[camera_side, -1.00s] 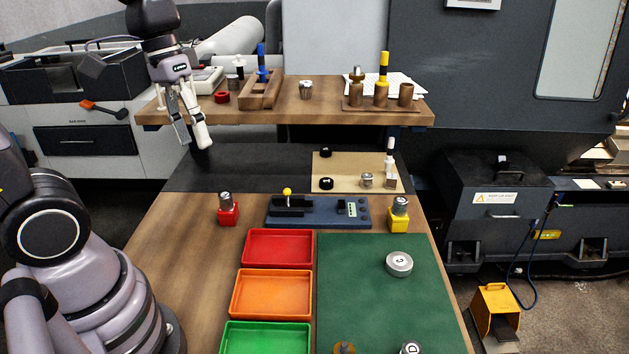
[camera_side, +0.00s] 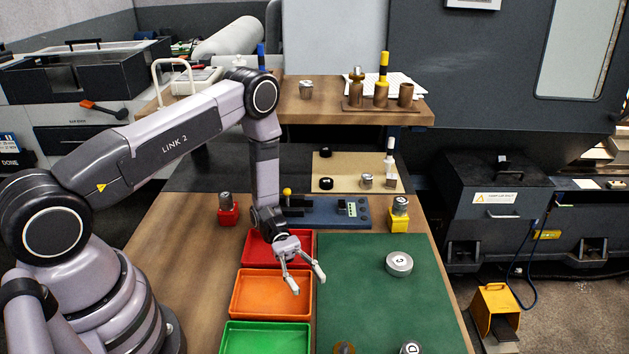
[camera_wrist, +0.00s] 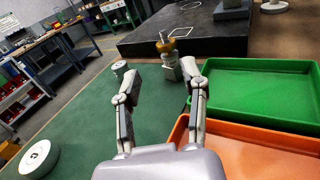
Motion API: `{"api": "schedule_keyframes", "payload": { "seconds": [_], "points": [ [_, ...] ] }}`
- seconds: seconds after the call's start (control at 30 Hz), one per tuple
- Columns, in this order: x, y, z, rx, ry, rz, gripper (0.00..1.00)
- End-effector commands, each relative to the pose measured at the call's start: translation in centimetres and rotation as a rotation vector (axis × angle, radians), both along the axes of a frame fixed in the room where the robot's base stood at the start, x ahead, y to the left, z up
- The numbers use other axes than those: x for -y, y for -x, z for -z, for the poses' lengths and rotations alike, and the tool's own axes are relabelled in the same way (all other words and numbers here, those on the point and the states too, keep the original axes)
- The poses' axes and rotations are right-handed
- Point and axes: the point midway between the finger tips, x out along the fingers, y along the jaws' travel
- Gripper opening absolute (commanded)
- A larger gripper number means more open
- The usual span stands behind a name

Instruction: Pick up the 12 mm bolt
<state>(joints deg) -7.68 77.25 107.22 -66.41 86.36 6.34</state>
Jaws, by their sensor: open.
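My gripper (camera_side: 308,283) is open and empty above the right part of the orange tray, near the green mat's left edge. In the wrist view, its fingers (camera_wrist: 159,70) point across the green mat. No part is plainly recognisable as the 12 mm bolt. A brass-coloured piece (camera_wrist: 166,46) stands beyond the fingertips, with a small grey block (camera_wrist: 172,72) close to it. The brass piece is cut off at the bottom of the side view (camera_side: 343,348). Round metal parts marked C (camera_side: 399,263) and D (camera_side: 411,348) are on the mat.
Red (camera_side: 306,240), orange (camera_side: 236,296) and green (camera_side: 224,345) trays line the mat's (camera_side: 360,300) left side. A blue fixture (camera_side: 325,211) stands behind, between red (camera_side: 228,217) and yellow (camera_side: 398,225) blocks. The mat's middle is clear.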

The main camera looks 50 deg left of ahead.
Motion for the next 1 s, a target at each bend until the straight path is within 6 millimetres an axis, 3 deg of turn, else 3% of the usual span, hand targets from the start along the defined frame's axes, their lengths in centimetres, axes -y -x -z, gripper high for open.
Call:
{"api": "schedule_keyframes", "payload": {
  "seconds": [0.17,0.5,0.77,1.0],
  "points": [
    [0.8,0.4,1.7,-0.048,0.022,-0.039,0.43],
    [6.9,2.1,1.6,-0.048,0.021,-0.035,0.43],
    [9.0,2.7,1.5,-0.047,0.021,-0.039,0.43],
    [12.3,4.0,1.0,-0.046,0.020,-0.035,0.43]
  ]
}}
